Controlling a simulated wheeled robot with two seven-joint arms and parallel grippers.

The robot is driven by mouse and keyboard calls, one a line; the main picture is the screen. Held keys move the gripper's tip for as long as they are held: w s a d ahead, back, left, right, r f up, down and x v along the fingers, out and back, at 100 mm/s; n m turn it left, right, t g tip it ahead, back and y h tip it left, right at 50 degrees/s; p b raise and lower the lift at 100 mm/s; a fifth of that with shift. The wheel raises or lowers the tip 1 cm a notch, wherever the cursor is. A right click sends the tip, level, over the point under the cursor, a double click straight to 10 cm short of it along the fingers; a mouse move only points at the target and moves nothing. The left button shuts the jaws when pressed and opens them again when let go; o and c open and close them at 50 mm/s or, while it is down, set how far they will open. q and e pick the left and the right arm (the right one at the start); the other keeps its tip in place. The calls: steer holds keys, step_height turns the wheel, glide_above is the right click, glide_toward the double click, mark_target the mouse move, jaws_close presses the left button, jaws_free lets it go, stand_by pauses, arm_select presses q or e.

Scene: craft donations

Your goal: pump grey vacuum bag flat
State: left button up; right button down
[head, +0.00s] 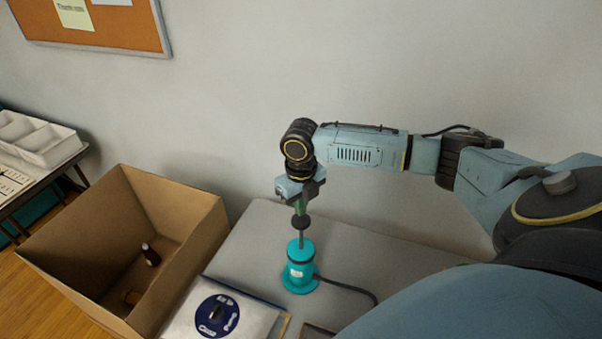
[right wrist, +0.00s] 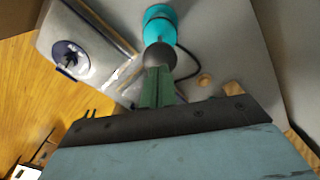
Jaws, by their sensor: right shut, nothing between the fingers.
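A teal hand pump (head: 300,272) stands upright on the table, its rod raised with a dark knob (head: 301,222) on top. My right gripper (head: 300,208) points down directly over the knob, fingers shut and empty; they appear to touch it or nearly so. In the right wrist view, the green fingertips (right wrist: 157,75) overlap the knob (right wrist: 159,56), with the pump (right wrist: 160,18) beyond. The grey vacuum bag (head: 257,320), partly cut off in the head view, has a dark blue round valve (head: 217,316). It also shows in the right wrist view (right wrist: 92,28). My left gripper is out of view.
A dark hose (head: 347,290) runs from the pump across the grey table (head: 375,258). An open cardboard box (head: 200,235) with a small dark bottle (head: 151,255) stands left of the table. A white divided tray (head: 45,143) sits at far left. The wall is behind.

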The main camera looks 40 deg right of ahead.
steer(key=shift+r, duration=3)
steer(key=shift+f, duration=0.1)
